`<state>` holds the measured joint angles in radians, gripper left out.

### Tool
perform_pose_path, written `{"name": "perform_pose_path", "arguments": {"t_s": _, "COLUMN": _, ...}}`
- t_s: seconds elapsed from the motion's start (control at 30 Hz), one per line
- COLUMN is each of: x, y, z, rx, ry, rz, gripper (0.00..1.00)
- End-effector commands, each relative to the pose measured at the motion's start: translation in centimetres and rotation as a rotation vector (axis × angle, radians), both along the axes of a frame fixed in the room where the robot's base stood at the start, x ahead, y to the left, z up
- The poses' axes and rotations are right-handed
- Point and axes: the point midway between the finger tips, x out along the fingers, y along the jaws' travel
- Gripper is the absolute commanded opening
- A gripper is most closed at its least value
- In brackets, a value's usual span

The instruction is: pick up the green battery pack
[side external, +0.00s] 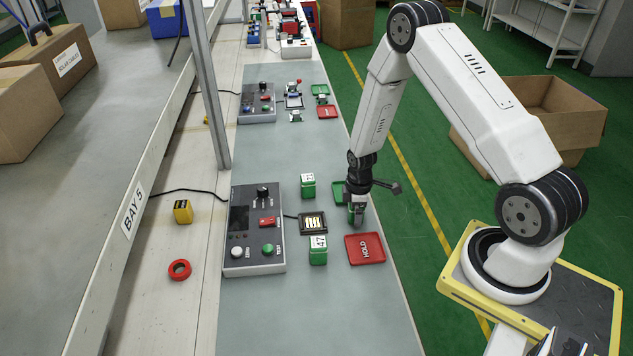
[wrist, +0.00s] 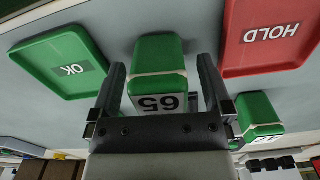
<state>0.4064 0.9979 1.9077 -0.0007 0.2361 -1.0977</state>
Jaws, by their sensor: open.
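A green battery pack (wrist: 157,52) with a white numbered label stands between the two fingers of my gripper (wrist: 161,72) in the wrist view. The fingers are open on either side of it, and I cannot tell whether either one touches it. In the side view my gripper (side external: 356,205) is low over the mat, around this pack (side external: 357,217), which is mostly hidden. Two other green packs stand nearby, one behind the charger slot (side external: 308,187) and one in front of it (side external: 318,251). The front one also shows in the wrist view (wrist: 259,112).
A red HOLD tray (side external: 365,249) lies in front of my gripper, and a green OK tray (wrist: 62,66) lies on the other side, partly hidden in the side view. A charger slot (side external: 313,223) and a grey control box (side external: 255,230) stand to the left.

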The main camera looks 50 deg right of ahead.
Motion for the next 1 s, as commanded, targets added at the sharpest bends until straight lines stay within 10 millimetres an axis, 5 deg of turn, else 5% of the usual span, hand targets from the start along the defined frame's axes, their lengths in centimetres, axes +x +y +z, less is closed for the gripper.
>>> {"name": "perform_pose_path", "arguments": {"t_s": 0.1, "x": 0.0, "y": 0.0, "z": 0.0, "rx": 0.0, "ry": 0.0, "rz": 0.0, "gripper": 0.94}}
{"name": "perform_pose_path", "arguments": {"t_s": 0.4, "x": 0.0, "y": 0.0, "z": 0.0, "rx": 0.0, "ry": 0.0, "rz": 0.0, "gripper": 0.0}}
{"name": "perform_pose_path", "arguments": {"t_s": 1.0, "x": 0.1, "y": 0.0, "z": 1.2, "rx": -0.001, "ry": -0.002, "rz": 0.0, "gripper": 0.0}}
